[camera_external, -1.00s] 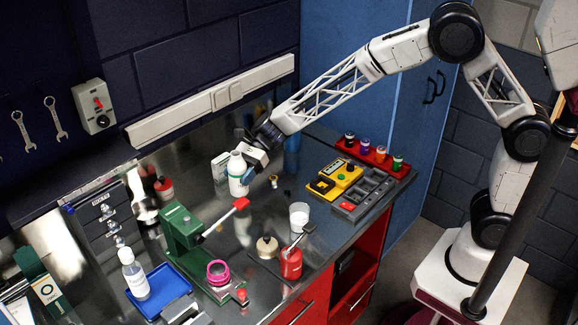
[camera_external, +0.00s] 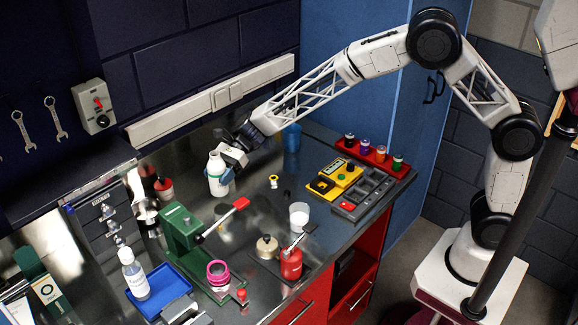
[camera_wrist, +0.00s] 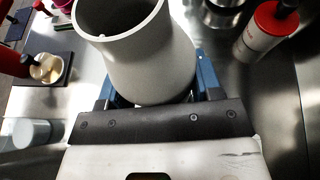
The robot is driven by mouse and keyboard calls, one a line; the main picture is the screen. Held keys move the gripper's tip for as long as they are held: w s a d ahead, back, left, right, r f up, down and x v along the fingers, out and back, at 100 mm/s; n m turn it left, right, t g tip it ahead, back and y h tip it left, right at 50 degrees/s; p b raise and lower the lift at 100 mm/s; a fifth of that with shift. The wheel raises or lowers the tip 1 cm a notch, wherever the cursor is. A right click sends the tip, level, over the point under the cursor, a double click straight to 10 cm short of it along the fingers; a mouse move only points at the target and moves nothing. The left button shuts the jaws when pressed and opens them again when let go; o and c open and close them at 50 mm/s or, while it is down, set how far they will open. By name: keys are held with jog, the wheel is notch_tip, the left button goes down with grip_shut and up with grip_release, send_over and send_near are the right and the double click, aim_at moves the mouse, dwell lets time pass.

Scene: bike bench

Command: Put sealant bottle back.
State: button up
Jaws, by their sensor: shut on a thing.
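A white bottle (camera_external: 216,173) with a narrower neck, which I take for the sealant bottle, is held upright in my gripper (camera_external: 225,174) at the back of the bench. Its label cannot be read. In the wrist view the bottle (camera_wrist: 150,60) looks like a pale grey cylinder with a round rim, between two blue fingers that are shut on it. Its base seems near the bench top; I cannot tell whether it touches. Another bottle (camera_external: 134,275), pale with a white cap, stands on a blue tray (camera_external: 176,284) at the front left.
A red-topped container (camera_external: 163,187) stands left of the held bottle. A green press (camera_external: 184,232) with a red-tipped lever stands in front. A white cup (camera_external: 299,214), a red can (camera_external: 291,264) and a yellow box (camera_external: 338,178) are to the right. A blue cup (camera_external: 291,138) stands behind.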

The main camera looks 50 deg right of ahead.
jog(key=shift+f, duration=1.75)
jog(key=shift+f, duration=0.1)
jog(key=o, duration=0.8)
jog(key=shift+c, duration=0.2)
jog(key=v, duration=1.2)
jog(key=shift+r, duration=0.2)
